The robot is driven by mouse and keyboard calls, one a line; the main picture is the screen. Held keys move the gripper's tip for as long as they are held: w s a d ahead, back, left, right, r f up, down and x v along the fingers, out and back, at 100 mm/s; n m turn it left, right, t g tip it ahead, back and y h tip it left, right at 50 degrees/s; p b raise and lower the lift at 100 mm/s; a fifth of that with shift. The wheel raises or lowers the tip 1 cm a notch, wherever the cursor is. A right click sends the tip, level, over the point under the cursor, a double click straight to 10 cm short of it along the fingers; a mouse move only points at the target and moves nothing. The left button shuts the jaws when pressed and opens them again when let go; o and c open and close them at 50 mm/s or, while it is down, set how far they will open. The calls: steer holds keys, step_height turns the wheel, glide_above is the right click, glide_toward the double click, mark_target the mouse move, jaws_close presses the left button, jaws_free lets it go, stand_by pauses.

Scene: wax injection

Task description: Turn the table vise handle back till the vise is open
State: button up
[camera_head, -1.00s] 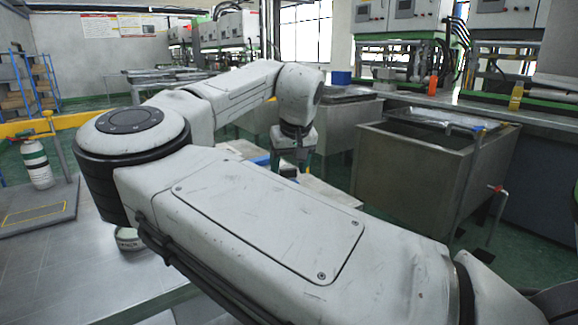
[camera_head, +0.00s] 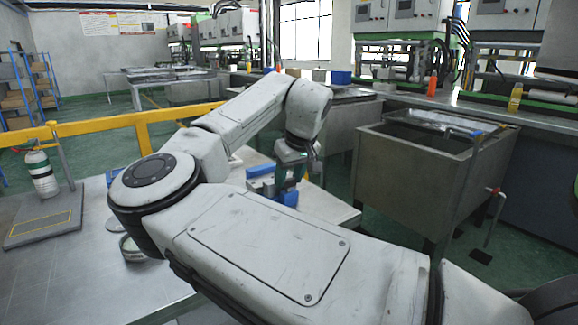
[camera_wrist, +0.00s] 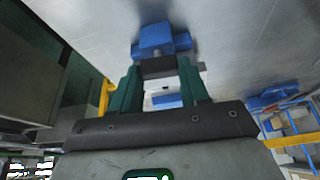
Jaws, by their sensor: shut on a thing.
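The blue table vise (camera_head: 262,172) stands on the light metal table in the middle of the head view, partly hidden by my arm and gripper. In the wrist view, the blue vise body (camera_wrist: 156,38) is just beyond my fingertips, with a dark grey jaw block at its near side. Another blue part (camera_wrist: 168,101) shows between my green fingers. My gripper (camera_wrist: 160,70) is shut on the vise handle, which is mostly hidden at the fingertips. In the head view, my gripper (camera_head: 289,176) points down at the vise. I cannot tell how wide the vise jaws stand.
The metal table (camera_head: 60,270) runs along the left front and carries a round tin (camera_head: 131,248). A yellow rail (camera_head: 140,124) crosses behind it. A steel tank (camera_head: 415,180) stands to the right.

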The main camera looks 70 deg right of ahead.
steer(key=shift+n+p, duration=0.4)
steer(key=shift+n, duration=0.1)
steer(key=o, duration=1.1)
steer(key=shift+c, duration=0.2)
steer(key=shift+r, duration=0.1)
steer(key=p+v, duration=0.1)
steer(key=v, duration=0.9)
steer(key=shift+s+r+p, duration=0.2)
steer(key=shift+s+p, duration=0.05)
steer(key=shift+p, duration=0.1)
steer(key=shift+d, duration=0.1)
